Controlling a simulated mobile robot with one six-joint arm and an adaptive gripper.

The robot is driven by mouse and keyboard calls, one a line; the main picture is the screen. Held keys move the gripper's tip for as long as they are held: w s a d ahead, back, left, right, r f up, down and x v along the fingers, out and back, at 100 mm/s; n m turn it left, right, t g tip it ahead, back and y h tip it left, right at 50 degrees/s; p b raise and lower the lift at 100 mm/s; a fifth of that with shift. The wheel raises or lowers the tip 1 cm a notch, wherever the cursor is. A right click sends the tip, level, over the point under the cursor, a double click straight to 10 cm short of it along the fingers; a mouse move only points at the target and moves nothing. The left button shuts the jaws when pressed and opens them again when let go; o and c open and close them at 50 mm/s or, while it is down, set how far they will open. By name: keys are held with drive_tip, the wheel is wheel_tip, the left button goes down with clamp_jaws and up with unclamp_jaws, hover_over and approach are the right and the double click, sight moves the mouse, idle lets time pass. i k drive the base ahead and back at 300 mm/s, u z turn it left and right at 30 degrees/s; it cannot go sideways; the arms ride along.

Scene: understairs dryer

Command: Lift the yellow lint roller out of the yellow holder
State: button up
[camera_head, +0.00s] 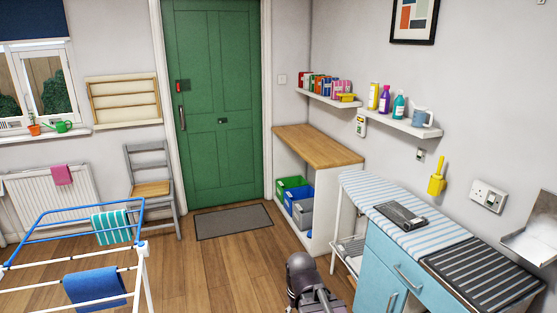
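The yellow lint roller (440,163) stands upright in the yellow holder (436,187) on the right wall. Its narrow upper part shows above the holder; its lower part is hidden inside. The two are the same yellow, so the exact border between them is hard to tell. My gripper is not clearly in view; only dark grey parts that look like my arm show at the bottom middle, well apart from the roller.
Below the holder are a striped ironing surface (385,205) with a dark flat item (401,216) and a black ribbed mat (485,272). A socket (488,196) and metal wall tray (533,232) sit to the right. A shelf (400,124) with bottles is above left. A drying rack (75,218) stands left.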

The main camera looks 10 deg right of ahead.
sight(437, 176)
drive_tip(key=z, duration=0.45)
drive_tip(key=i, duration=0.7)
drive_tip(key=z, duration=0.7)
drive_tip(key=i, duration=0.65)
drive_tip(key=z, duration=0.35)
